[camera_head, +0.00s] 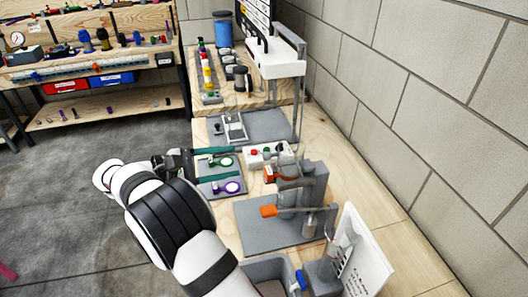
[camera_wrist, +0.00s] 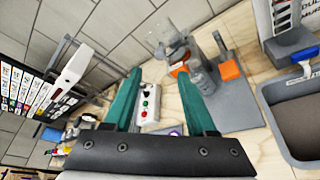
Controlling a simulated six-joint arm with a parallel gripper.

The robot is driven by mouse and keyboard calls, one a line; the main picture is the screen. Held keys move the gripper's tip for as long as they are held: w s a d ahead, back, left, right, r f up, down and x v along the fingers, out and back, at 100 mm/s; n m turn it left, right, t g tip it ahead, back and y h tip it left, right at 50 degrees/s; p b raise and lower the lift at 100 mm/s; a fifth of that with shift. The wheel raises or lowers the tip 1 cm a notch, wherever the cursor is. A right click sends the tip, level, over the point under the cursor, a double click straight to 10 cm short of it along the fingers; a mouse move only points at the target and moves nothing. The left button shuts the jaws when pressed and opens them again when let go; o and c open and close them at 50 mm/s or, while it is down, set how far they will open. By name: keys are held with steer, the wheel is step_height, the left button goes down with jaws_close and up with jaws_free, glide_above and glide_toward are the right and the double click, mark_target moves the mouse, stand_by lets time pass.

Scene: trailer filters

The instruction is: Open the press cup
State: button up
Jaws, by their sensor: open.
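The grey press (camera_head: 314,187) stands on a grey base plate (camera_head: 252,234) on the bench. A small part with an orange piece (camera_head: 270,174) sits at its left; in the wrist view the orange piece (camera_wrist: 180,68) lies by a clear, cup-like part (camera_wrist: 168,40). I cannot tell for sure which part is the press cup, or whether it is open. A lever with an orange grip (camera_head: 268,211) reaches out in front; the grip also shows in the wrist view (camera_wrist: 229,70). My gripper (camera_head: 239,163) is open and empty, its teal fingers apart, left of the press.
A grey tray (camera_head: 219,190) with green and purple rings is under my gripper. A grey bin (camera_head: 272,268) and a stand with a white sheet (camera_head: 366,252) are in front. A block wall closes the right.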

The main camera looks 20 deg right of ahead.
mark_target(266, 156)
steer(key=x, duration=1.1)
steer(key=shift+d, duration=0.2)
jaws_close()
stand_by(0.8)
